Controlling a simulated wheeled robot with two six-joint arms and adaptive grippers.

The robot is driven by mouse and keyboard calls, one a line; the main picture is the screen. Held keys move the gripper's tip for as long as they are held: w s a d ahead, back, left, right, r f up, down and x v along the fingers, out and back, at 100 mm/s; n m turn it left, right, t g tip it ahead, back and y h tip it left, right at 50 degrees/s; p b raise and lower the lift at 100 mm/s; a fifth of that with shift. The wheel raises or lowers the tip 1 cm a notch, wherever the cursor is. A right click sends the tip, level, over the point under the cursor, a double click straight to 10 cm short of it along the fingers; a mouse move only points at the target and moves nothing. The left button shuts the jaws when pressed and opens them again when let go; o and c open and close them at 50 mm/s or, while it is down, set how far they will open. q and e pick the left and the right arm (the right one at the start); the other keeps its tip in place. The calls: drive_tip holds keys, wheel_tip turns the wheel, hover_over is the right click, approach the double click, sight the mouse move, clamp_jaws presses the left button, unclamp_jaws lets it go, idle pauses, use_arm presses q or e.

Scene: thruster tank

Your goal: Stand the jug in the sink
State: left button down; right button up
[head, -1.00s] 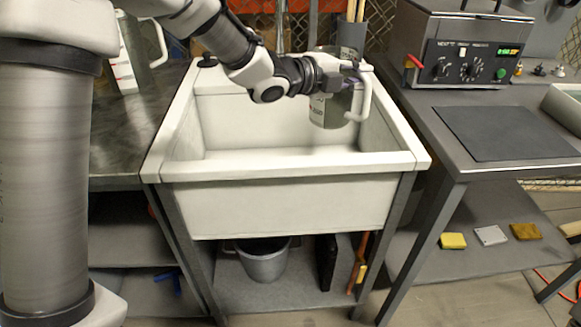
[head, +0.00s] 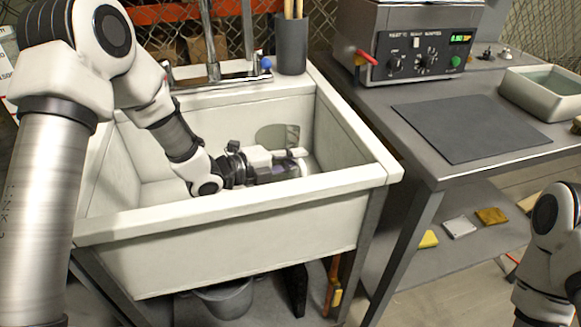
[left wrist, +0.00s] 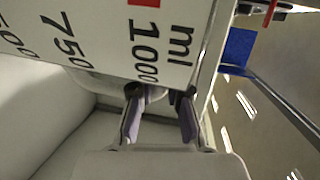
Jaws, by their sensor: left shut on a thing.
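The jug (head: 272,136) is inside the white sink (head: 235,215), mostly hidden behind my left gripper (head: 290,165) in the head view. Its grey-green body shows above the gripper. In the left wrist view, the white jug wall with black ml markings (left wrist: 120,40) fills the top, close to my left gripper's purple-padded fingers (left wrist: 160,118). My left gripper is shut on the jug, down below the sink's rim. I cannot tell whether the jug's base touches the sink floor. My right gripper is out of view; only part of my right arm shows at the lower right.
A tap (head: 212,68) with a blue knob and a grey holder of sticks (head: 292,45) stand at the sink's back edge. To the right, a bench holds a dark mat (head: 470,128), a control box (head: 410,45) and a pale tray (head: 545,92). The sink's left part is clear.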

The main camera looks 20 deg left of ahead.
use_arm(q)
drive_tip(key=shift+f, duration=0.65)
drive_tip(key=shift+f, duration=0.2)
drive_tip(key=c, duration=1.1)
unclamp_jaws()
drive_tip(key=shift+r, duration=0.1)
drive_tip(key=shift+c, duration=0.2)
